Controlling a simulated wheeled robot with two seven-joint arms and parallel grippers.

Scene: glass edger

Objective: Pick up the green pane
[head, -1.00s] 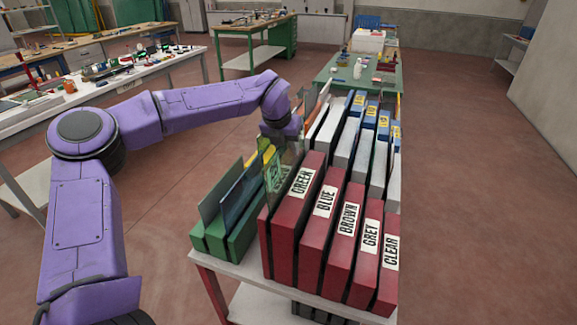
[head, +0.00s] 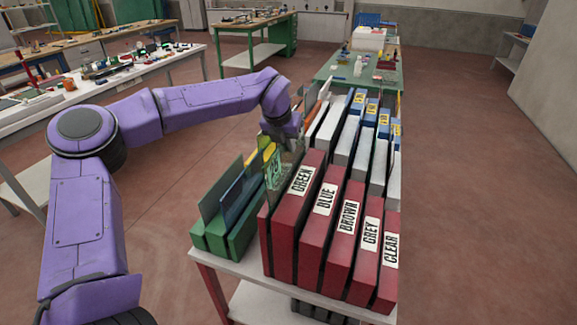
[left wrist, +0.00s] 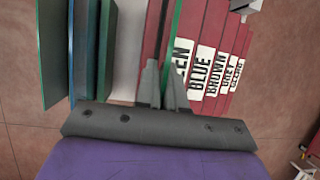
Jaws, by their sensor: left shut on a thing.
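The green pane (head: 273,172) stands upright at the left end of the row of red dividers in the head view, by the divider labelled GREEN (head: 301,185). Its thin green edge (left wrist: 175,30) shows in the left wrist view, running up from between the fingers. My left gripper (left wrist: 163,88) is shut on the pane, with one finger on each side. In the head view the left gripper (head: 278,142) is above the rack and partly hides the pane. The pane's lower edge is hard to make out. My right gripper is not in view.
Red dividers labelled BLUE (head: 326,200), BROWN, GREY and CLEAR stand close on the right. A green rack (head: 212,240) holding darker panes (head: 222,190) stands close on the left. All are on a pale cart top (head: 300,290). Open floor lies left of the cart.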

